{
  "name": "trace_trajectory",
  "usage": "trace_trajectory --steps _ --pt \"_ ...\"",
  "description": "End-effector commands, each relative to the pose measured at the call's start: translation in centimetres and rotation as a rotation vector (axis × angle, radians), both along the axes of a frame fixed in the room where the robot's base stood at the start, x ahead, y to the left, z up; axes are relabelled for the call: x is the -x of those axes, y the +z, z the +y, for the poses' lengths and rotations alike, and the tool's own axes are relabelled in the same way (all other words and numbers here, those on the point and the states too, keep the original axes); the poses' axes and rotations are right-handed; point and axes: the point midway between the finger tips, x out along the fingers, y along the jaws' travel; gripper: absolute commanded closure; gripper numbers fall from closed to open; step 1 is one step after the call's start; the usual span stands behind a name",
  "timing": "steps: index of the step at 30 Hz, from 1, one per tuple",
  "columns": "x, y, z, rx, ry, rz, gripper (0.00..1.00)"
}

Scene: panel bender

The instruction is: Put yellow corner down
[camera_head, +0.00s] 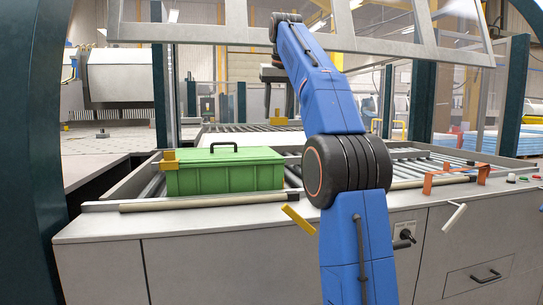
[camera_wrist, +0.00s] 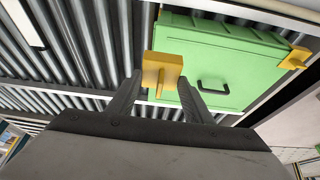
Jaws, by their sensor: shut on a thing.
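My gripper (camera_wrist: 160,82) is shut on a yellow corner (camera_wrist: 158,66) in the wrist view, one dark finger on either side. The held corner overlaps the left edge of a green box (camera_wrist: 225,65); I cannot tell whether it touches the box. Another yellow corner (camera_wrist: 297,57) sits at the box's right end in this view. In the head view the green box (camera_head: 228,172) lies on the rollers with a yellow corner (camera_head: 170,161) at its left end.
A roller conveyor (camera_wrist: 70,40) stretches beside the box. A tilted yellow piece (camera_head: 298,218) shows beside my blue arm at the counter front. An orange bracket (camera_head: 430,182) and a white lever (camera_head: 453,217) are on the right. A slanted metal frame crosses the top.

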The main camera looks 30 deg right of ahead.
Motion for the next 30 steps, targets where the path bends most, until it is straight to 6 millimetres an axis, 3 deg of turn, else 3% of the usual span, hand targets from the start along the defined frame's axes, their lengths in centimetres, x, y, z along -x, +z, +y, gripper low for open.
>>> trace_trajectory --steps 12,30 --pt "0.2 -4.8 0.0 -0.001 0.0 0.002 0.75" --pt "0.1 -9.6 0.0 0.0 0.0 -0.001 0.75"
